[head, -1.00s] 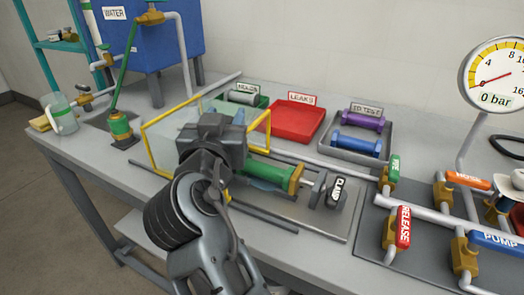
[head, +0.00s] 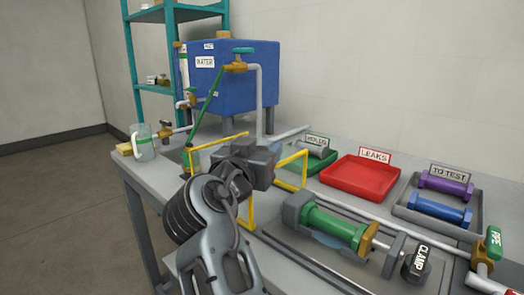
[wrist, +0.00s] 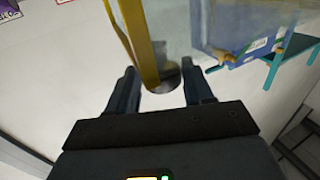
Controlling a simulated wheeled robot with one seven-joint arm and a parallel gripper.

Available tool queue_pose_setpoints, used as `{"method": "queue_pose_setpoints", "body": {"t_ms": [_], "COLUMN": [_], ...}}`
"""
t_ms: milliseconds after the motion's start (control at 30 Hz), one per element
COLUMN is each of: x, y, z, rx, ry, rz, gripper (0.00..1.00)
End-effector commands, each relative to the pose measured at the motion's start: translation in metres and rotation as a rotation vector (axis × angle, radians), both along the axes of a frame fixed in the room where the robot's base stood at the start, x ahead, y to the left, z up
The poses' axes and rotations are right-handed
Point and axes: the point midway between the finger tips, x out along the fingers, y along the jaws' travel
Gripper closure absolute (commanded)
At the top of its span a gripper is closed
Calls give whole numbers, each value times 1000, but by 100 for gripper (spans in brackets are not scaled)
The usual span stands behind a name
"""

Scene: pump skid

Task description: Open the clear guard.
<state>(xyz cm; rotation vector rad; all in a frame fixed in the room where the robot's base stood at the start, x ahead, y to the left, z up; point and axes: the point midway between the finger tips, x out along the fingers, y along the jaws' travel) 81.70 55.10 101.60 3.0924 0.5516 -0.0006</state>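The clear guard is a box of see-through panels with a yellow frame (head: 305,168), left of the green cylinder (head: 330,222) in the head view. The cylinder and its grey end block stand uncovered. My gripper (head: 258,160) is at the guard, in front of its middle, and hides part of it. In the wrist view a yellow bar (wrist: 144,45) of the guard runs down between my two fingers (wrist: 163,85) to a dark round part. The fingers are close on both sides of that part; I cannot tell whether they touch it.
A CLAMP knob (head: 417,262) is at the cylinder's right end. Behind are a red LEAKS tray (head: 350,187), a green HOLDS tray (head: 322,164) and a TO TEST tray (head: 400,205). A blue water tank (head: 225,105) and clear jug (head: 144,148) stand at the left.

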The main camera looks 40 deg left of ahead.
Motion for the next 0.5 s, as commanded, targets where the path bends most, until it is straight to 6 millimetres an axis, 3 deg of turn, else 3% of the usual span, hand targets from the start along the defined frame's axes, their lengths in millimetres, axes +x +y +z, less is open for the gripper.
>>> {"method": "queue_pose_setpoints", "body": {"t_ms": [133, 367, 500], "x": [0, 0, -10], "y": [-1, -1, -4], "z": [0, 0, -1], "rx": [0, 0, 0], "ry": [0, 0, 0], "rz": [-1, -1, 0], "gripper": [36, 36, 36]}}
